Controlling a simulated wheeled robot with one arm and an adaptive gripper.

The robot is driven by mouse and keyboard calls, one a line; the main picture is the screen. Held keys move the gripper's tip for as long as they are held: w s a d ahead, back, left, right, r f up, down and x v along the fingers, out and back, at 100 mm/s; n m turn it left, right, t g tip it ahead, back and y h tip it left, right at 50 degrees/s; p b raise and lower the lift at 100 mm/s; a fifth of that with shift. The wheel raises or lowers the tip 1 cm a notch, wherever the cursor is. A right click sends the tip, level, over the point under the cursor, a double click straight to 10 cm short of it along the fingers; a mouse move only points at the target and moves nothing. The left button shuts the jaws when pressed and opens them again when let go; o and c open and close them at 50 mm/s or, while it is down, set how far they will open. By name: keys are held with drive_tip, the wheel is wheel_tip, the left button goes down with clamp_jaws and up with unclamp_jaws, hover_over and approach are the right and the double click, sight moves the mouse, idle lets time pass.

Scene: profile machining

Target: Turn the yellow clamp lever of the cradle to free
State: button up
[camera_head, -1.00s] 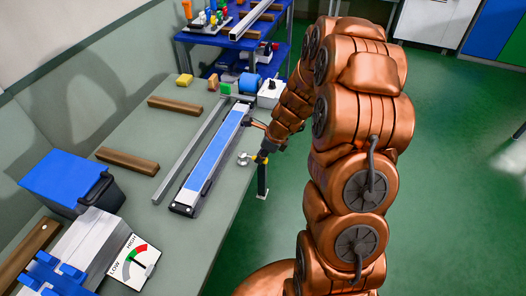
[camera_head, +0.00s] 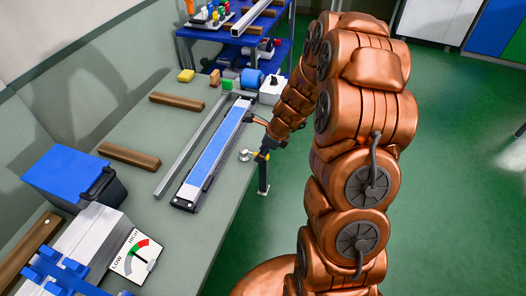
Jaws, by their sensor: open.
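The long cradle (camera_head: 213,150), pale with a blue strip and dark ends, lies along the bench near its right edge. A small yellow part (camera_head: 262,156), apparently the clamp lever, shows at the bench edge beside the cradle's right side, above a dark post (camera_head: 263,178). A round silver knob (camera_head: 245,155) is just left of it. My gripper (camera_head: 256,137) is open, with dark fingers spread at the cradle's right side. One finger is close to the yellow part; I cannot tell whether they touch. My copper arm comes in from the right.
A grey bar (camera_head: 190,148) lies left of the cradle. Two wooden bars (camera_head: 129,156) lie farther left. A blue-lidded bin (camera_head: 72,176) and a LOW-HIGH gauge (camera_head: 136,256) are at the near left. A blue roll (camera_head: 251,79) and white box (camera_head: 272,90) stand beyond the cradle.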

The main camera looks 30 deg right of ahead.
drive_tip(key=v, duration=1.2)
drive_tip(key=shift+w+a, duration=0.1)
idle(0.4)
drive_tip(key=s+a+r+n+g, duration=0.3)
drive_tip(key=s+a+r+n, duration=0.3)
drive_tip(key=s+a+n, duration=0.65)
drive_tip(key=s+a+r+n+g+h, duration=0.1)
drive_tip(key=s+r+n+g+h, duration=0.1)
drive_tip(key=s+n, duration=1.3)
drive_tip(key=shift+s+a+r+h, duration=0.2)
drive_tip(key=shift+s+r+h, duration=0.3)
drive_tip(key=shift+s, duration=0.55)
